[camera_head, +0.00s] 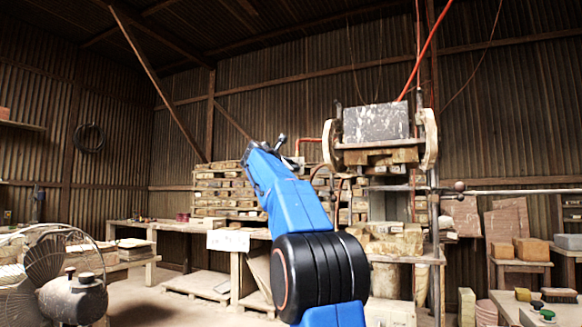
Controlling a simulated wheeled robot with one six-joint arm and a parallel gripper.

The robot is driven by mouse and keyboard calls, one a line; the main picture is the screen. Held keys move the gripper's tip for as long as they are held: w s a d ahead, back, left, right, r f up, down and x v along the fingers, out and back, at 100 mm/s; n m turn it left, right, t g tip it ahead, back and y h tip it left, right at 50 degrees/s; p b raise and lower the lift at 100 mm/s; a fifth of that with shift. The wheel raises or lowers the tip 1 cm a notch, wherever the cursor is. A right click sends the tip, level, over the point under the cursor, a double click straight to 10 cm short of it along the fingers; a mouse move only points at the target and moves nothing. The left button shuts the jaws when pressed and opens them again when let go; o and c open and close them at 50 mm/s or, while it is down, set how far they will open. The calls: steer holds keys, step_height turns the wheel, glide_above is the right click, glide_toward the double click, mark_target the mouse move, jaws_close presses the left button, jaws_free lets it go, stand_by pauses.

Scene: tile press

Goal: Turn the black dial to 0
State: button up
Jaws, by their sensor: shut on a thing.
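My blue arm with a black joint reaches up and away from the lower middle. My gripper (280,143) is at its far end, small and dark, in front of the stacked wooden shelving. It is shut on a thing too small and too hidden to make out. I cannot pick out the black dial or its 0 mark; it may be hidden behind my arm or at the gripper. The tile press (378,122), with a speckled grey block and pale side wheels, stands right of my gripper.
A bench (180,227) runs along the back left, with a fan (45,262) at the front left. A low table (508,305) at the lower right holds brushes and small items. Tiles lean on the right wall. Floor at left centre is partly clear.

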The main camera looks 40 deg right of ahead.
steer(key=shift+f, duration=0.15)
steer(key=o, duration=1)
steer(key=shift+w, duration=0.1)
steer(key=shift+o, duration=0.2)
steer(key=shift+a, duration=0.1)
steer(key=v, duration=1.7)
steer(key=shift+a, duration=0.1)
